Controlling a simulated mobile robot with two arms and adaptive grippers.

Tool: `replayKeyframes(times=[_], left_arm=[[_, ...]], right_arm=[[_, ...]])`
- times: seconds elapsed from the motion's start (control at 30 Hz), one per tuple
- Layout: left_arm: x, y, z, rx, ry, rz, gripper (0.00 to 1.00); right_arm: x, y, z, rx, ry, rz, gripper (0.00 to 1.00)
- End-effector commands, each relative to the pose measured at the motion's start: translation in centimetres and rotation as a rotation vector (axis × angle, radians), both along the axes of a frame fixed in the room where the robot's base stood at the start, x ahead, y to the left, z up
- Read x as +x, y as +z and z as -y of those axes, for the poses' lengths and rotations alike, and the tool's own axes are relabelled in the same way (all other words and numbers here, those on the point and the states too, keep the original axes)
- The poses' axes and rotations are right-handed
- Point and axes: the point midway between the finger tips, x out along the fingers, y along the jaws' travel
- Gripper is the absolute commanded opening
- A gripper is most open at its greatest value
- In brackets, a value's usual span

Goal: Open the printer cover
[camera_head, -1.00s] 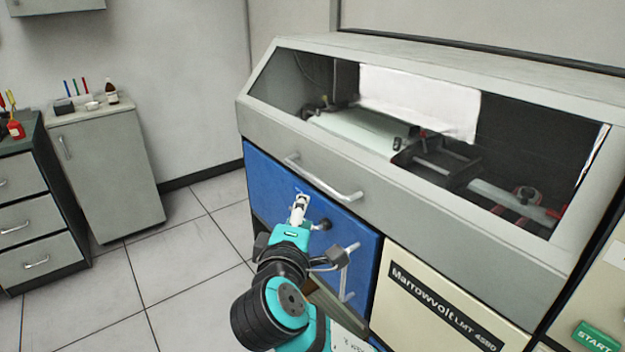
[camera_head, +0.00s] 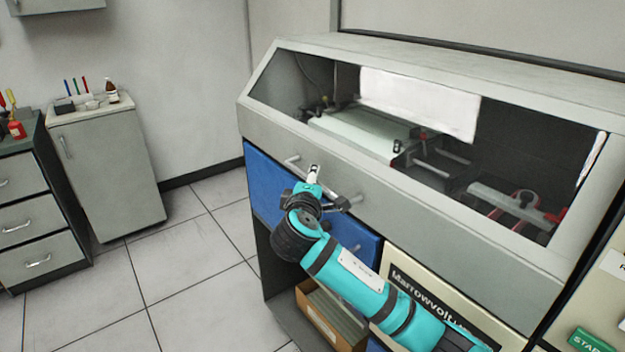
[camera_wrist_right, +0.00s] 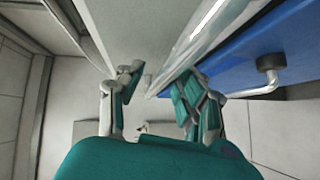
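The printer has a grey cover (camera_head: 270,125) with a large clear window, and it looks closed. A silver bar handle (camera_head: 293,161) is on the cover's front face, and my right gripper hides its middle. My right gripper (camera_head: 314,172) overlaps this handle in the head view. In the right wrist view its two fingers (camera_wrist_right: 157,90) stand apart with the grey cover face (camera_wrist_right: 140,40) between and beyond them. A pale bar or edge (camera_wrist_right: 215,35) runs between the fingertips; I cannot tell whether it touches them. My left gripper is not in view.
A blue panel (camera_head: 262,190) lies below the cover, with its own handle (camera_wrist_right: 265,75). Under it is an opening with a cardboard box (camera_head: 318,308). A cream panel (camera_head: 455,300) and green START label (camera_head: 590,340) are at right. Floor (camera_head: 190,290) at left is clear.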

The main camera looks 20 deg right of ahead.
Motion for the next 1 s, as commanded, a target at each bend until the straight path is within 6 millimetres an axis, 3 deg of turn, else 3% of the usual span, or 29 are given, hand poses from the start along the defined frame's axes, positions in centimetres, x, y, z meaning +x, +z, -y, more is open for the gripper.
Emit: replayKeyframes(times=[0.3, 0.6, 1.0], left_arm=[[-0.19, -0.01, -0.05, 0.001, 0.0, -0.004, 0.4], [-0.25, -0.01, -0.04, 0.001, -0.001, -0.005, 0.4], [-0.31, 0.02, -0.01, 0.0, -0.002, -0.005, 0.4]], right_arm=[[0.28, -0.05, 0.14, 0.001, 0.0, 0.0, 0.36], [0.26, -0.05, 0.12, 0.001, 0.0, 0.0, 0.0], [0.27, 0.07, 0.09, 0.001, 0.001, 0.002, 0.0]])
